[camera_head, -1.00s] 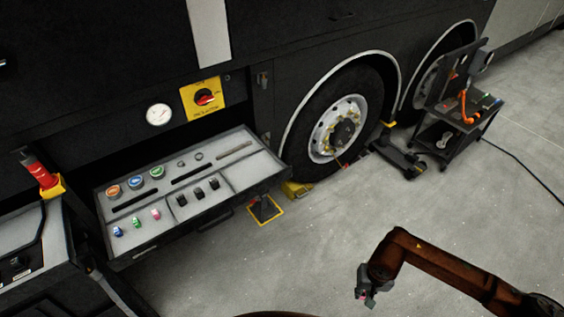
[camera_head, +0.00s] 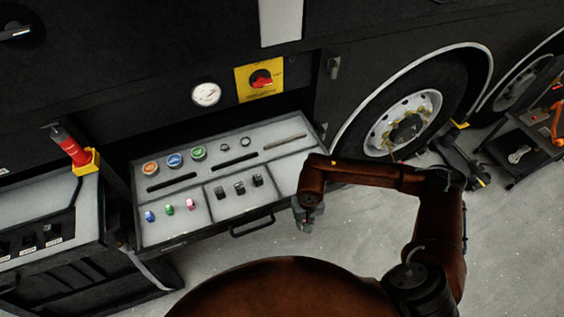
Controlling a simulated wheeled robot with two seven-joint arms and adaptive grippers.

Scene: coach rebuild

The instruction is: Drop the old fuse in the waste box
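My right gripper (camera_head: 308,218) hangs at the right front corner of the open drawer (camera_head: 232,193), small and dark in the head view. Its fingertips are too small to show whether they are open or shut, or hold a fuse. In the drawer, a blue fuse (camera_head: 150,216), a green fuse (camera_head: 169,210) and a pink fuse (camera_head: 191,204) stand in the front left compartment. I cannot pick out an old fuse or a waste box for certain. My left gripper is out of view.
Black switches (camera_head: 239,188) and coloured round caps (camera_head: 175,160) sit in the drawer. The wheel (camera_head: 404,122) and a tool cart (camera_head: 530,140) are right.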

